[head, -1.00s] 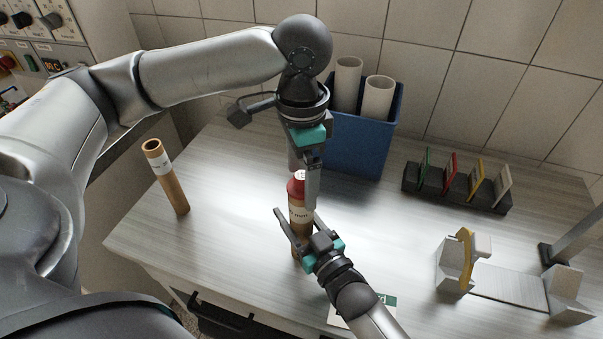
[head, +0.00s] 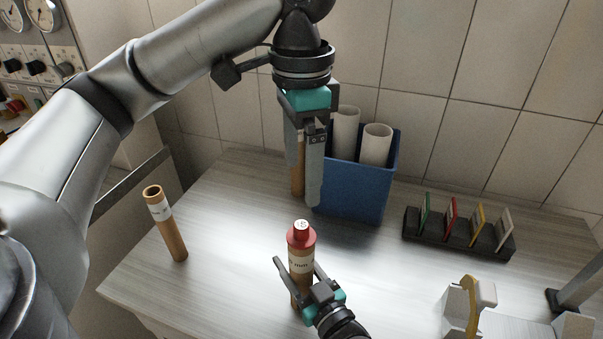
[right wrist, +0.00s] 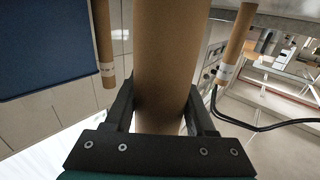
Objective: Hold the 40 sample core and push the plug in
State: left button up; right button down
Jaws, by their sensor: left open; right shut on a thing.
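A brown cardboard core (head: 303,283) with a white label stands upright on the bench; the label's number is partly unreadable. A red plug (head: 301,238) with a small marked knob sits at its top. How deep it sits I cannot tell. My right gripper (head: 298,265) is shut around the core below the plug; the right wrist view shows the core (right wrist: 172,60) between its fingers. My left gripper (head: 304,190) is open and points down, above and apart from the plug in the head view.
A labelled brown tube (head: 168,225) stands at left. Another brown tube (head: 297,165) shows behind my left gripper. A blue bin (head: 352,195) with pale rolls is at the back. A black rack (head: 458,238) with coloured cards and a grey fixture with a yellow part (head: 473,305) are at right.

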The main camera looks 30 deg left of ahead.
jog(key=shift+f, duration=0.1)
jog(key=shift+c, duration=0.8)
grip_release()
jog(key=shift+d, duration=0.1)
